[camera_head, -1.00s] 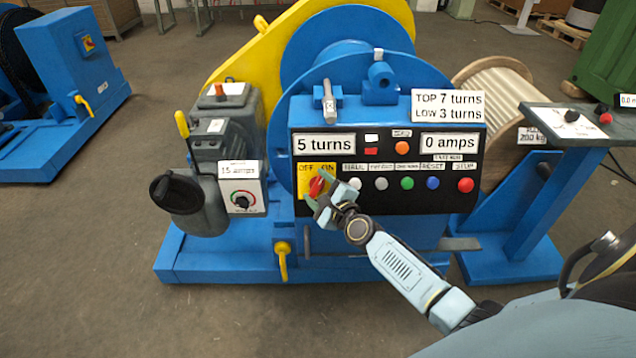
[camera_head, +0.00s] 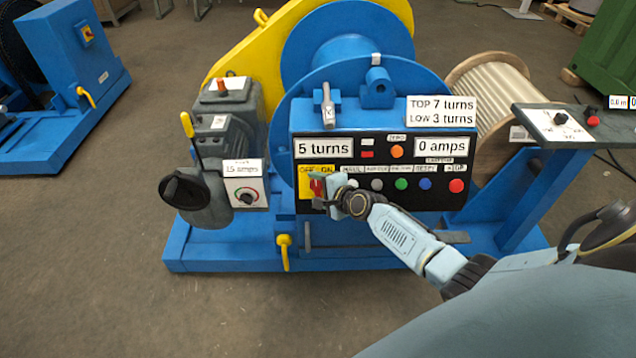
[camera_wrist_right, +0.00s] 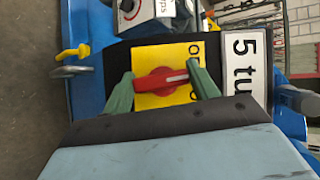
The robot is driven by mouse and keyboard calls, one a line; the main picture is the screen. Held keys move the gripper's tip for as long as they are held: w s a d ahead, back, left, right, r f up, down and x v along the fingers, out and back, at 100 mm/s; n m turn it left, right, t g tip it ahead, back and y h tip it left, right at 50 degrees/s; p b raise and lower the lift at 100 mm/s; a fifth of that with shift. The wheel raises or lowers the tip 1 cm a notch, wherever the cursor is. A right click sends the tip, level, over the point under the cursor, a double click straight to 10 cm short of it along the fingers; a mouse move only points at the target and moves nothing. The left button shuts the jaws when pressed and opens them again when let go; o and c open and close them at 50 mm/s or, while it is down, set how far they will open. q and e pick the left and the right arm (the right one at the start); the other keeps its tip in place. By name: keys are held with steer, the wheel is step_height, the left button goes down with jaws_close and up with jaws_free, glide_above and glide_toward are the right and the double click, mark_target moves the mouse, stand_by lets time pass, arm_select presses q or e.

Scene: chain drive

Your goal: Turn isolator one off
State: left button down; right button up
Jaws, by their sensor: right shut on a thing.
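The isolator is a red rotary handle (camera_wrist_right: 160,80) on a yellow plate (camera_wrist_right: 177,53) marked OFF and ON, at the left end of the black control panel (camera_head: 336,199). In the head view the red handle (camera_head: 317,186) is partly hidden by my right gripper (camera_head: 318,190). In the right wrist view the green fingers of my right gripper (camera_wrist_right: 162,88) are shut on the handle, one at each end. The handle lies roughly across the picture there. My left gripper is not in view.
The panel reads "5 turns" (camera_head: 324,148) and "0 amps" (camera_head: 445,146). A row of push buttons, including a red button (camera_head: 456,186), runs right of the isolator. A motor with a black handwheel (camera_head: 184,190) stands left. A blue machine (camera_head: 75,70) stands far left.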

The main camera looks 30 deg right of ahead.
steer(key=n+g+p, duration=0.2)
steer(key=p, duration=0.1)
steer(key=n+p, duration=0.2)
steer(key=shift+r+g, duration=0.25)
steer(key=shift+g, duration=0.15)
steer(key=shift+n+h+p, duration=0.3)
steer(key=shift+p, duration=0.2)
steer(key=shift+n+g+p, duration=0.4)
steer(key=shift+p, duration=0.05)
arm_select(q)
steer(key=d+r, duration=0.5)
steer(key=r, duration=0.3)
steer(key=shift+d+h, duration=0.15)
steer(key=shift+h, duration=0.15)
arm_select(e)
steer(key=shift+f+n, duration=0.15)
steer(key=shift+n, duration=0.15)
arm_select(q)
steer(key=shift+p, duration=0.3)
arm_select(e)
steer(key=shift+g, duration=0.3)
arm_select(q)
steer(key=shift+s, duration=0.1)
arm_select(e)
steer(key=o, duration=1)
